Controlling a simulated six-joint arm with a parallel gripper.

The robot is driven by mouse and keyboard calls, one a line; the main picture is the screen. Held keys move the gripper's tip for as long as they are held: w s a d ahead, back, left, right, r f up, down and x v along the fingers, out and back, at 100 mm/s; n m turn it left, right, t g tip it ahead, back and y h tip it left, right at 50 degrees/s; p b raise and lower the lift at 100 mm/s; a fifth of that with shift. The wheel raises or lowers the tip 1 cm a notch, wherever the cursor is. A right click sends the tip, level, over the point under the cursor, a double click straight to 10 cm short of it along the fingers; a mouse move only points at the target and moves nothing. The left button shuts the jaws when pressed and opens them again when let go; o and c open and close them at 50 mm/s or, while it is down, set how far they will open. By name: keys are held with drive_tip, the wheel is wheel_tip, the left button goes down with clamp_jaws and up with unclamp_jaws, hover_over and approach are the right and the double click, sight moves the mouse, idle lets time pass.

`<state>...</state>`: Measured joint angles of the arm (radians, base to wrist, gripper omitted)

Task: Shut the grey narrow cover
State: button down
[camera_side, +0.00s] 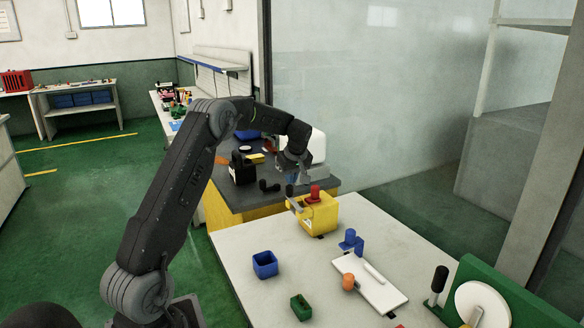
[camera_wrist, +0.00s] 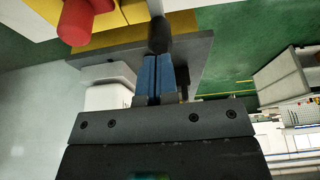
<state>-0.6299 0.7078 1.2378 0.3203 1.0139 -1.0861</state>
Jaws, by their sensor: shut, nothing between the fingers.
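My gripper (camera_side: 291,180) points down above the front of the dark bench, beside the yellow box. In the wrist view its blue fingers (camera_wrist: 152,78) are together with nothing between them. Just past the fingertips is a black knob (camera_wrist: 158,36) on a grey stem; whether they touch is unclear. In the side view the grey stem (camera_side: 297,205) is at the yellow box's left side. A small light grey plate (camera_side: 317,174) stands right of my gripper, by a white rounded object (camera_side: 317,145). I cannot tell which grey part is the narrow cover, nor its angle.
The yellow box (camera_side: 322,217) with a red knob (camera_side: 315,192) stands at the white table's back edge. A blue bin (camera_side: 265,264), a green block (camera_side: 301,307) and a white board (camera_side: 378,290) lie nearer. A black block (camera_side: 242,170) stands on the dark bench.

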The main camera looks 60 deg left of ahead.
drive_tip(key=shift+f, duration=0.25)
